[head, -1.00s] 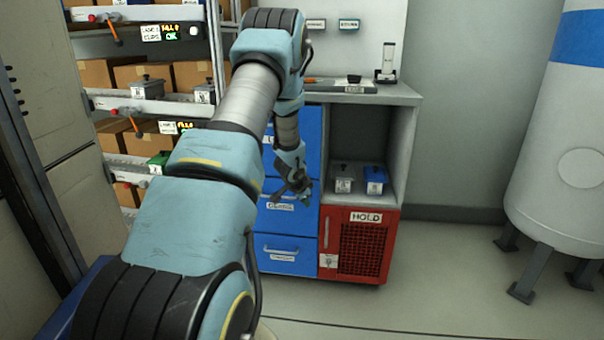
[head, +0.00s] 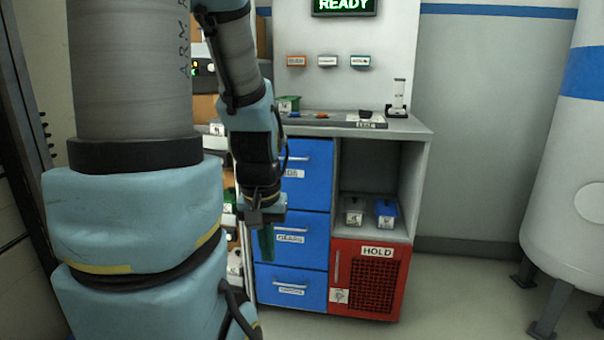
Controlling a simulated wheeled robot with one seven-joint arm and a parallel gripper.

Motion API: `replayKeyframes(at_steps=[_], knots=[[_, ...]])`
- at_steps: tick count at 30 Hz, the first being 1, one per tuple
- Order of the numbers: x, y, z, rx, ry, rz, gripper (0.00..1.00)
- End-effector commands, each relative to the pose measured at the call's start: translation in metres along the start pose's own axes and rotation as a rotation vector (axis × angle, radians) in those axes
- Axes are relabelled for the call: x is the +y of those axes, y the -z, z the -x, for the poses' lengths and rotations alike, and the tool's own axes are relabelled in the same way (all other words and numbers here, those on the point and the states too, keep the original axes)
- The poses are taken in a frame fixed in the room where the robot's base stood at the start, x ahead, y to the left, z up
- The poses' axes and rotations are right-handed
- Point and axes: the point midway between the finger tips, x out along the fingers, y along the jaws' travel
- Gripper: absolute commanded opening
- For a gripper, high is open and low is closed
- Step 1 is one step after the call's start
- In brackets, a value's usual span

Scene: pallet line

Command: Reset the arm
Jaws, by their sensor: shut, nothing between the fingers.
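My arm is light blue and grey and fills the left of the head view. Its forearm hangs down, and my gripper (head: 265,240) points downward in front of the blue drawers. The gripper is shut with nothing in it. Its dark green tips overlap the edge of the middle blue drawer (head: 302,239) in the picture; I cannot tell the distance between them.
A cabinet with a grey worktop (head: 408,125) stands ahead, with a red HOLD door (head: 371,285) below an open shelf. The shelf holds a grey bin (head: 353,212) and a blue bin (head: 386,213). A white tank (head: 570,200) stands right. Floor (head: 460,290) between is clear.

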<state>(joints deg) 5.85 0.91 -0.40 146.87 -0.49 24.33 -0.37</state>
Motion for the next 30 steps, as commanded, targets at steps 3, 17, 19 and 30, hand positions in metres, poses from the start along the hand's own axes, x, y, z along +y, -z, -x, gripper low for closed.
replayKeyframes(at_steps=[3, 17, 19, 30], knots=[[0.0, 0.005, 0.033, 0.0, 0.001, -0.002, 0.0], [0.001, 0.023, 0.153, 0.001, 0.001, -0.004, 0.0], [0.001, 0.025, 0.165, 0.001, 0.001, -0.004, 0.0], [0.001, 0.026, 0.175, 0.001, 0.001, -0.004, 0.0]])
